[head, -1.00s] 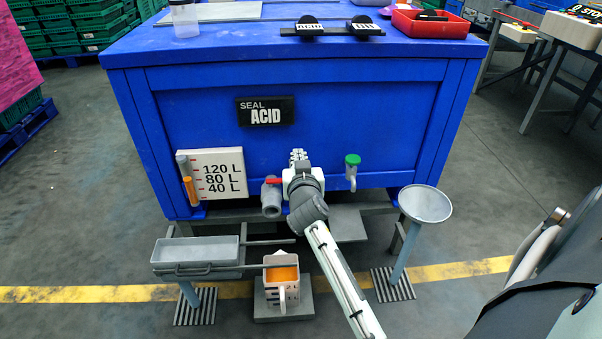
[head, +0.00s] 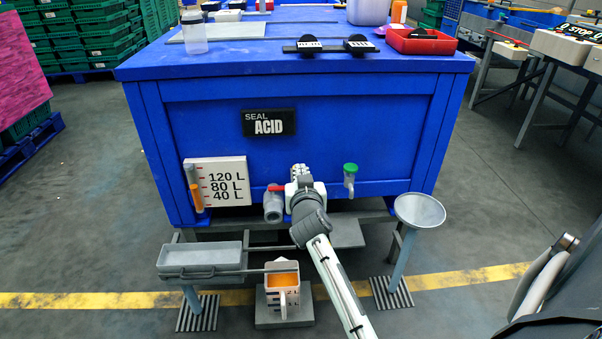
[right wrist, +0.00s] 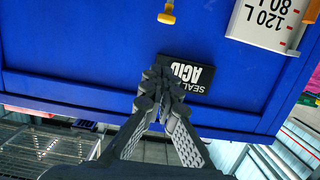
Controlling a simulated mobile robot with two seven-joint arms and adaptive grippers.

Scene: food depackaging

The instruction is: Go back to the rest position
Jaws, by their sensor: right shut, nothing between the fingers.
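My right gripper (head: 299,170) is in front of the blue tank's front wall (head: 350,145), below the black "SEAL ACID" label (head: 268,123). It is just right of the grey valve with a red handle (head: 275,188); I cannot tell how far apart they are in depth. In the right wrist view, the fingers (right wrist: 162,82) are closed together with nothing between them, and they overlap the edge of the label (right wrist: 187,76). My left gripper does not show in either view.
A green-topped tap (head: 349,170) and a grey funnel-like dish (head: 420,212) are right of my arm. A grey tray (head: 200,257) and a jug of orange liquid (head: 284,281) stand below left. A level gauge board (head: 222,180) is on the tank.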

